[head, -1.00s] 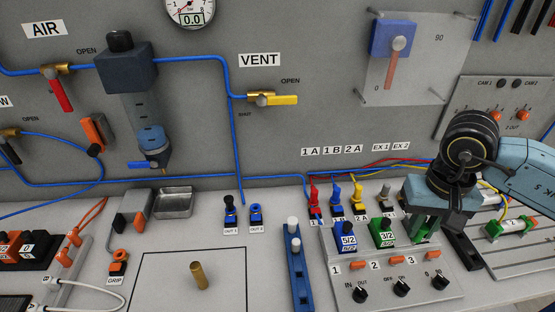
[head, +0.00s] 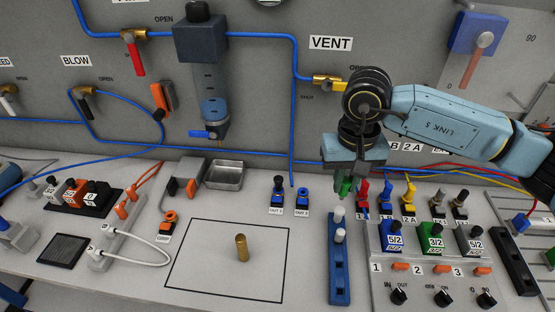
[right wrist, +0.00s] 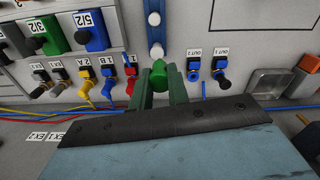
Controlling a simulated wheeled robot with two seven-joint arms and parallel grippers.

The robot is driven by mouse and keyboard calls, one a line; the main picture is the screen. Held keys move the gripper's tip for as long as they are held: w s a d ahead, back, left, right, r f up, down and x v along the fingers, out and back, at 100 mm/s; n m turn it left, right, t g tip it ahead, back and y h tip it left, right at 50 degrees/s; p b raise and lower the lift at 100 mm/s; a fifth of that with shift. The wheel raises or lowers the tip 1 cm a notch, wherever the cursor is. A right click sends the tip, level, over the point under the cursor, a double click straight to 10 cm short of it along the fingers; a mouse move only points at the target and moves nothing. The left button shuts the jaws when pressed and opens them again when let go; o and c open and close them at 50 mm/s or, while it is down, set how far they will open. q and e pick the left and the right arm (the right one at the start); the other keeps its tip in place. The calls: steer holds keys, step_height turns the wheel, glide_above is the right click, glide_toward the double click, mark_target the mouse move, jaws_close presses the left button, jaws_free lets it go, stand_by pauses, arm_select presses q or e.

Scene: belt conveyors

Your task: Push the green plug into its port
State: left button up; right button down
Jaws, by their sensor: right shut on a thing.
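The green plug (right wrist: 159,75) sits between the two fingers of my right gripper (right wrist: 163,84) in the right wrist view. In the head view the right gripper (head: 343,190) points down, shut on the plug, just above and behind a blue strip (head: 339,270) with white posts. The plug is mostly hidden by the fingers there. The red connector 1A (head: 362,190) stands just right of the gripper. Blue ports OUT 1 (head: 278,190) and OUT 2 (head: 302,195) stand to its left. I cannot tell which port is the green plug's. My left gripper is not in view.
A panel with valve blocks, including the green 3/2 block (head: 431,236), stands at the right. A metal tray (head: 225,175) lies behind a framed area with a brass peg (head: 242,248). Blue hoses (head: 291,110) run along the wall.

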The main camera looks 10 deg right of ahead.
steer(key=w+a+f+m+b, duration=0.1)
steer(key=w+a+f+m, duration=0.1)
steer(key=w+m, duration=0.5)
steer(key=m+b, duration=0.2)
steer(key=m, duration=1.4)
glide_above(303, 194)
steer(key=f, duration=0.2)
steer(key=shift+w+d+f+b, duration=0.1)
steer(key=shift+w+f+b, duration=0.1)
steer(key=shift+f+b, duration=0.6)
steer(key=shift+w+d+f+b, duration=0.1)
steer(key=shift+w+f+b, duration=0.2)
steer(key=shift+f, duration=0.8)
steer(key=shift+s+f, duration=0.1)
steer(key=shift+f, duration=0.1)
arm_select(q)
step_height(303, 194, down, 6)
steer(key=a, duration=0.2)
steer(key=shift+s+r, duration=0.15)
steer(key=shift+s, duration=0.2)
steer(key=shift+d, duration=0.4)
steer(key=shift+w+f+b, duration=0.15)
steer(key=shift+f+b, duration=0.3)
steer(key=shift+b, duration=0.15)
arm_select(e)
steer(key=shift+f, duration=0.5)
